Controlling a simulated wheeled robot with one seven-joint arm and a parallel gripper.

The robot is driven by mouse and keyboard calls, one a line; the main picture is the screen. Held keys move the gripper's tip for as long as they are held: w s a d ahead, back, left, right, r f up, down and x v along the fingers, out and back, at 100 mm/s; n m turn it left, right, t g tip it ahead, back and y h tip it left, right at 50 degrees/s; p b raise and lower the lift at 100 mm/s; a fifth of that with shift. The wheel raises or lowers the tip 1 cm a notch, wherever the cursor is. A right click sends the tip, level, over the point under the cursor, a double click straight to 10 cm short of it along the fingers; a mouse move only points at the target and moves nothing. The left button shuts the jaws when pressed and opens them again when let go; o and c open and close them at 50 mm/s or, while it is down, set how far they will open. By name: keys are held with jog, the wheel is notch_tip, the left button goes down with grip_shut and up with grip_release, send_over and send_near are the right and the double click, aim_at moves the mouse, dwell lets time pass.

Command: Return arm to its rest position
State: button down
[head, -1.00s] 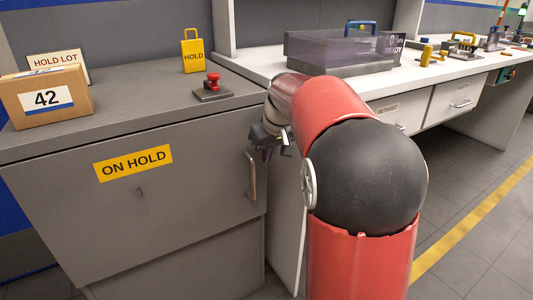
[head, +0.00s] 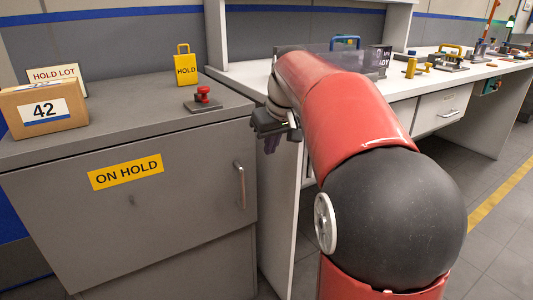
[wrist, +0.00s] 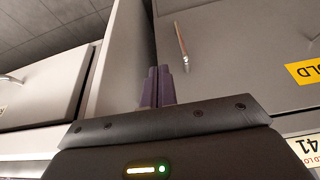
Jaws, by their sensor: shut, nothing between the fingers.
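My arm, red with a black joint, rises in front of the white bench in the head view. My gripper (head: 270,146) hangs at its far end, beside the right edge of the grey ON HOLD cabinet (head: 60,227). In the wrist view the two dark purple fingers of my gripper (wrist: 156,88) stand close together, shut with nothing between them. The cabinet's front and its handle (wrist: 182,47) lie beyond the fingers. My arm hides part of the clear box (head: 305,52) on the bench.
Several small fixtures line the white bench (head: 420,85). Open floor (head: 500,240) lies to the right.

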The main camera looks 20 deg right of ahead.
jog(key=s+a+f, duration=0.3)
jog(key=s+f, duration=0.1)
jog(key=s, duration=0.4)
jog(key=s+a+f+m, duration=0.1)
jog(key=s+a+f, duration=0.3)
jog(key=s, duration=0.4)
jog(key=s+a+f+t, duration=0.1)
jog(key=s+a+f, duration=0.2)
jog(key=s, duration=0.5)
jog(key=shift+s+a+f, duration=0.3)
jog(key=shift+s+f, duration=0.1)
jog(key=shift+f, duration=0.25)
jog(key=shift+w, duration=0.1)
